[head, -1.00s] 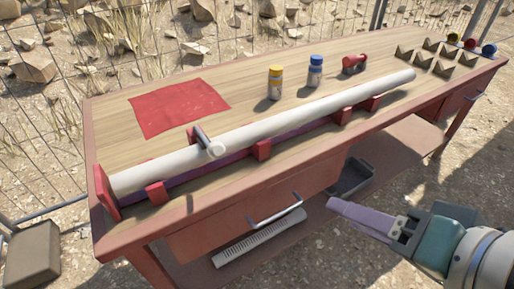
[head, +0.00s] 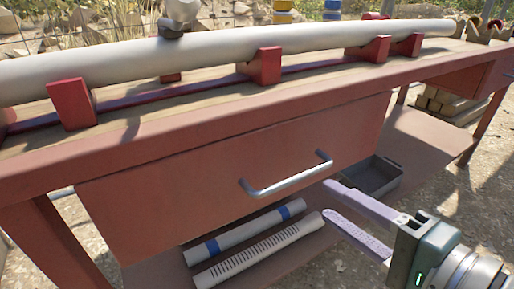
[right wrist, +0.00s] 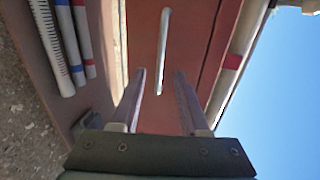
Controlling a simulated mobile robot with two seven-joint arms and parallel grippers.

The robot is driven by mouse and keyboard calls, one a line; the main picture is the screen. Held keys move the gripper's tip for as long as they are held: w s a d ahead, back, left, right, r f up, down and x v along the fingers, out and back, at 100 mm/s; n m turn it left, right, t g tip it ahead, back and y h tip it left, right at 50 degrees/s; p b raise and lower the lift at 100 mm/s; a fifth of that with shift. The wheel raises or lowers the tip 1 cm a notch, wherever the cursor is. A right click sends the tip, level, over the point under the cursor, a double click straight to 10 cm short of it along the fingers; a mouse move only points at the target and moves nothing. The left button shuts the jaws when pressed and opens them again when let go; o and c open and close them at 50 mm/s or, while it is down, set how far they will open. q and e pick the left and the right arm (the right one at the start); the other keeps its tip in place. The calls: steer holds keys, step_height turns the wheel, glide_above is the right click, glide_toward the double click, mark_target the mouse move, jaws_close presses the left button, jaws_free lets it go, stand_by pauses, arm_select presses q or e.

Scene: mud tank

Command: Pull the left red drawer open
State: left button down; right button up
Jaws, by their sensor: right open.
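The left red drawer (head: 165,195) is a wide front under the tabletop and looks closed. Its silver bar handle (head: 287,180) runs lengthwise along the front; in the right wrist view the handle (right wrist: 162,50) lies ahead, nearly in line with the gap between my fingers. My right gripper (head: 328,201) is open and empty, its two long purple-grey fingers pointing at the drawer from just right of the handle and apart from it. It also shows in the right wrist view (right wrist: 160,78). My left gripper is out of view.
A long pale pipe (head: 210,58) lies on red supports on the workbench. On the shelf below are white tubes (head: 255,250) and a dark tray (head: 372,176). A bench leg (head: 55,245) stands at left. Another red drawer (head: 450,75) is at far right.

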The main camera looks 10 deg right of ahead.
mark_target(297, 181)
steer(key=b+x, duration=0.3)
steer(key=x, duration=0.5)
steer(key=shift+w+a, duration=0.15)
steer(key=shift+w, duration=0.1)
steer(key=shift+w+a+b, duration=0.15)
steer(key=shift+w+b, duration=0.2)
steer(key=shift+c, duration=0.2)
jaws_close()
stand_by(0.5)
